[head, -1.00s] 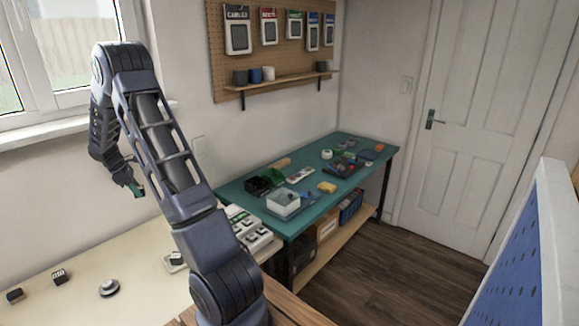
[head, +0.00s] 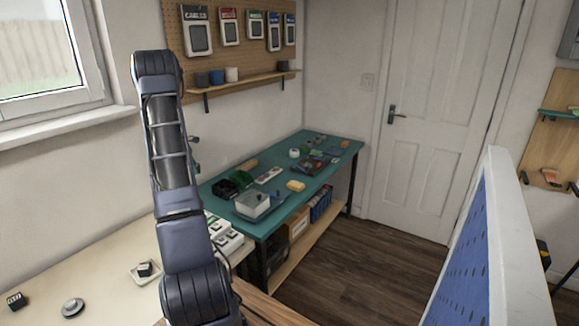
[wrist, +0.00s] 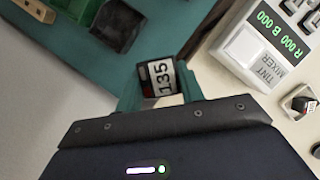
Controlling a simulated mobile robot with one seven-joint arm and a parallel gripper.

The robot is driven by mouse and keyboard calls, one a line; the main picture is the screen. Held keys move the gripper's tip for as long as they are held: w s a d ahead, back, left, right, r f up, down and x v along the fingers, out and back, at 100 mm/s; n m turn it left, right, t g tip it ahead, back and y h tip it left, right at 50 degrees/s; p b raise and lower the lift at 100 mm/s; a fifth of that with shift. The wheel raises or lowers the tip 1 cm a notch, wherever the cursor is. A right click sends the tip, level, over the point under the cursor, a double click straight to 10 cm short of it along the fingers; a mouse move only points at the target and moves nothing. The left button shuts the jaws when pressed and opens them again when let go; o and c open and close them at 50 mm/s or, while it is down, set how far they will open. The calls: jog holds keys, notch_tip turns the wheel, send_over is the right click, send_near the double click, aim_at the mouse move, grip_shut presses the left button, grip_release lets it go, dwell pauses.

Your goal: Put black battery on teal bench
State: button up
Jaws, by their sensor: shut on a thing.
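The block sits between the teal fingertips. In the head view the gripper and block are mostly hidden behind my arm. The teal bench (head: 287,207) stands along the wall right of my arm, with many things on it. In the wrist view, its teal top (wrist: 52,52) fills the upper left, beyond and below the gripper.
A white tint mixer (wrist: 255,50) is on the cream table (head: 105,275). Another black block (head: 145,268) sits in a small white dish there.

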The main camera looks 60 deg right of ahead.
send_over(218, 204)
jog(key=w+a, duration=0.1)
jog(key=shift+m, duration=0.3)
notch_tip(218, 204, down, 20)
dwell(0.4)
jog(key=shift+f, duration=0.1)
jog(key=o, duration=1)
jog(key=shift+o, duration=0.2)
